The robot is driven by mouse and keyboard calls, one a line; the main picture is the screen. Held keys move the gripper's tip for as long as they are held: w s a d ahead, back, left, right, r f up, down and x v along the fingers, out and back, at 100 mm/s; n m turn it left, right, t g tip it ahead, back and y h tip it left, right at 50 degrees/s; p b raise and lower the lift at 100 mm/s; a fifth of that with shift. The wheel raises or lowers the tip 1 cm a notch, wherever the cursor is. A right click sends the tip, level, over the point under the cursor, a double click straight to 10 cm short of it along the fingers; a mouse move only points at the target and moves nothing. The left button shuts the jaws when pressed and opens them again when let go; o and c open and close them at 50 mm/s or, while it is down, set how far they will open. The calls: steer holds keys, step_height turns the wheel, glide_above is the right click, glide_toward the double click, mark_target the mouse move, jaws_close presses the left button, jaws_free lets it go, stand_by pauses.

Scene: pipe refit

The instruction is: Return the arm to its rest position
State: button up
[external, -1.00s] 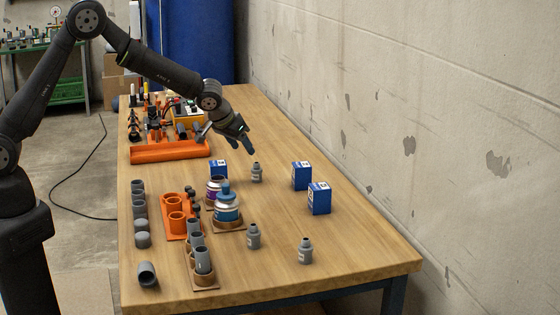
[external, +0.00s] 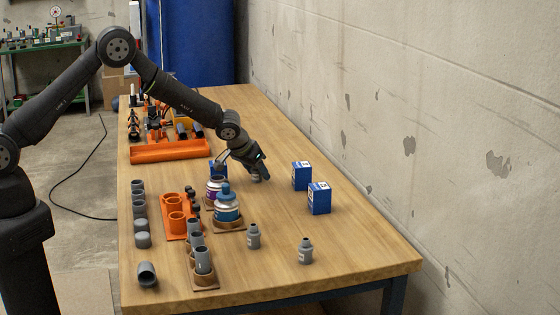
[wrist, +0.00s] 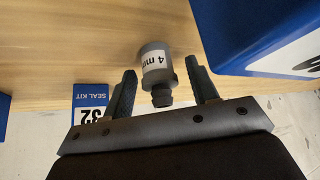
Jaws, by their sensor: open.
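My gripper (external: 260,170) points down over the tabletop, near the far small grey bottle. In the wrist view, my gripper (wrist: 160,72) is open, and the grey bottle (wrist: 156,66) labelled "4 mm" appears between its two fingers with a gap on each side. In the external view my gripper hides most of that bottle. I cannot tell how far down around it the fingers reach. My arm stretches from the left over the workbench.
Two grey bottles (external: 305,251) stand nearer the front. Paint jars (external: 227,208), an orange holder (external: 176,222) and grey pipe pieces (external: 147,274) fill the left.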

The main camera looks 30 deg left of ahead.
steer(key=shift+s+r, duration=0.1)
steer(key=shift+r, duration=0.1)
stand_by(0.3)
steer(key=v, duration=1.2)
steer(key=x, duration=1.2)
steer(key=shift+f, duration=0.25)
step_height(320, 180, up, 4)
steer(key=shift+r, duration=0.1)
steer(key=s+d+r, duration=0.6)
steer(key=s+r, duration=0.1)
steer(key=s, duration=0.4)
steer(key=s+d+m+g+h, duration=0.1)
steer(key=s+d+m, duration=0.2)
steer(key=s+d, duration=0.45)
steer(key=s+d+m+g+h, duration=0.1)
steer(key=s+d+m+h, duration=0.2)
steer(key=d, duration=0.8)
steer(key=s+d+m+g, duration=0.1)
steer(key=s+d+m, duration=0.1)
steer(key=s+d, duration=0.65)
steer(key=w+d+f, duration=0.1)
steer(key=w+f, duration=0.2)
steer(key=w, duration=0.3)
steer(key=shift+w+f, duration=0.2)
steer(key=shift+w, duration=0.2)
